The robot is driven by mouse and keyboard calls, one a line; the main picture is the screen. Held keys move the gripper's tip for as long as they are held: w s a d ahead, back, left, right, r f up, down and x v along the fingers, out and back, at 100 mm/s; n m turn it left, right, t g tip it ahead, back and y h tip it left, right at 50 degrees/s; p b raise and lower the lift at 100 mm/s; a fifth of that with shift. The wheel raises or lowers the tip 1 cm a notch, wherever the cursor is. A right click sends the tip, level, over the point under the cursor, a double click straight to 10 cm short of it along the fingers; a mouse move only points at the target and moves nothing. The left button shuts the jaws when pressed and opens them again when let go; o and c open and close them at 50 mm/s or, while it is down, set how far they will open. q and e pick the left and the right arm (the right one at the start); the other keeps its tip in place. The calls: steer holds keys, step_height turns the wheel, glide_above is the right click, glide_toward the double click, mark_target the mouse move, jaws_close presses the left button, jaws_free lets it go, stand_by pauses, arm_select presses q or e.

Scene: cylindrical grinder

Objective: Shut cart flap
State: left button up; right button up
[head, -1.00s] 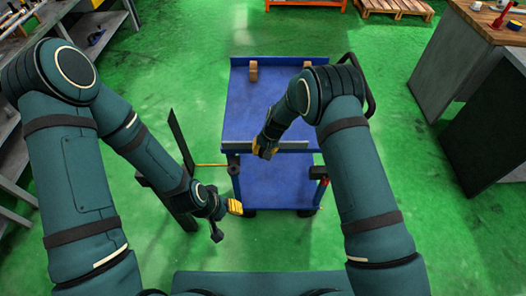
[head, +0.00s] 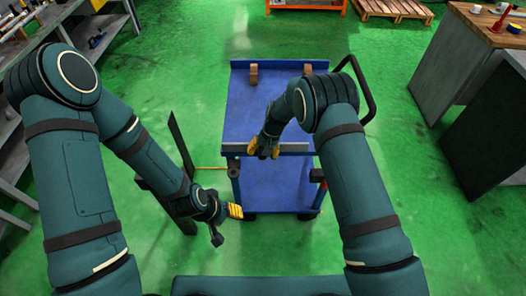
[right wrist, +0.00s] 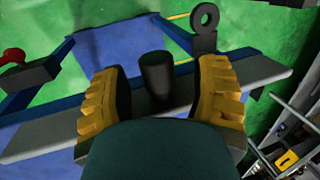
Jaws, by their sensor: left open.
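The blue cart (head: 250,110) stands in front of me, with a grey strip (head: 292,148) along its near top edge that looks like the flap; its exact tilt is hard to judge. My right gripper (head: 263,153) is at the middle of this strip. In the right wrist view its yellow fingers (right wrist: 160,95) are wide apart over the grey strip (right wrist: 45,142), with a dark cylinder (right wrist: 156,78) between them; I cannot tell what the cylinder belongs to, and contact is unclear. My left gripper (head: 235,211) is open and empty, low beside the cart's near left corner.
Brown blocks (head: 253,74) sit at the far end of the cart top. A dark upright panel on a stand (head: 180,145) is left of the cart. Shelving (head: 20,160) is at far left, grey cabinets (head: 455,75) at right.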

steer(key=shift+r, duration=0.1)
steer(key=v, duration=1.1)
steer(key=shift+r, duration=0.4)
steer(key=shift+d, duration=0.15)
